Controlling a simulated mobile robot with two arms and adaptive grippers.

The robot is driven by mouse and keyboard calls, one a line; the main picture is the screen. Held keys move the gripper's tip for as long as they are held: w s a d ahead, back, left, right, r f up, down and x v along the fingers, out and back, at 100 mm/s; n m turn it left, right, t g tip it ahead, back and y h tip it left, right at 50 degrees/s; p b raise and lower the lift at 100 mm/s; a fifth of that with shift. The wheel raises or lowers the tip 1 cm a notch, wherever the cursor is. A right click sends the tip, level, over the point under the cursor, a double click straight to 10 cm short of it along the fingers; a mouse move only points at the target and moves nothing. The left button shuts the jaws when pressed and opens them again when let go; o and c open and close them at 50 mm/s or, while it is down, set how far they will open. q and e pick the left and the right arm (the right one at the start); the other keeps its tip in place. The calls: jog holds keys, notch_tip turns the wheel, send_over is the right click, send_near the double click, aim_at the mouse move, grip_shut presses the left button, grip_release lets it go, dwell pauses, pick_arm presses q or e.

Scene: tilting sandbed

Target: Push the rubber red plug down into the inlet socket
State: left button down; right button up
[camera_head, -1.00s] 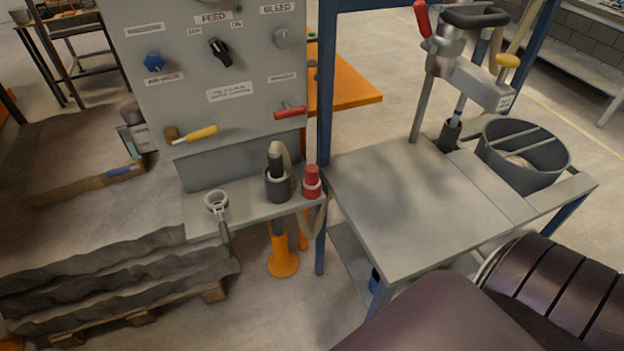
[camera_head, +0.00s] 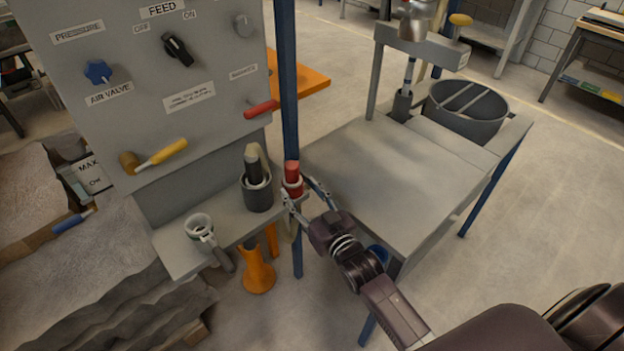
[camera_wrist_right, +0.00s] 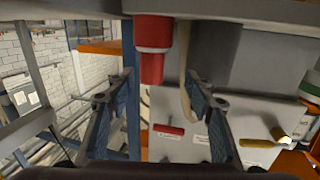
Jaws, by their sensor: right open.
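The red plug (camera_head: 292,170) stands upright at the right end of the panel's shelf. In the right wrist view, where the scene appears upside down, the plug (camera_wrist_right: 152,68) shows a pale ring and a wider red part against the shelf. I cannot tell whether that wider part is the inlet socket or how deep the plug sits. My right gripper (camera_head: 298,187) is open, its fingers reaching to either side of the plug. In the wrist view a gap shows between the fingers (camera_wrist_right: 158,84) and the plug. My left gripper is out of view.
A dark cup with a black nozzle (camera_head: 257,193) stands just left of the plug. A ring-shaped handled tool (camera_head: 199,228) lies on the shelf (camera_head: 175,254). A blue post (camera_head: 289,100) rises behind the plug. The grey table (camera_head: 385,180) at right has a clear top.

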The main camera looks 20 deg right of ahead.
aim_at(295, 170)
jog(key=r, duration=0.2)
jog(key=shift+w+d+r+t, duration=0.3)
jog(key=shift+w+d+t, duration=0.05)
jog(key=shift+t, duration=0.05)
jog(key=shift+w, duration=0.85)
jog(key=shift+w+p, duration=0.3)
jog(key=shift+w, duration=0.1)
jog(key=w, duration=0.4)
jog(key=shift+a+f+p, duration=0.1)
jog(key=shift+p, duration=0.3)
jog(key=shift+w+f, duration=0.1)
jog(key=shift+w, duration=0.2)
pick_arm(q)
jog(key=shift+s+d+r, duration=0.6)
pick_arm(e)
jog(key=shift+c, duration=0.3)
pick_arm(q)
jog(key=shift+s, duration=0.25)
pick_arm(e)
grip_shut()
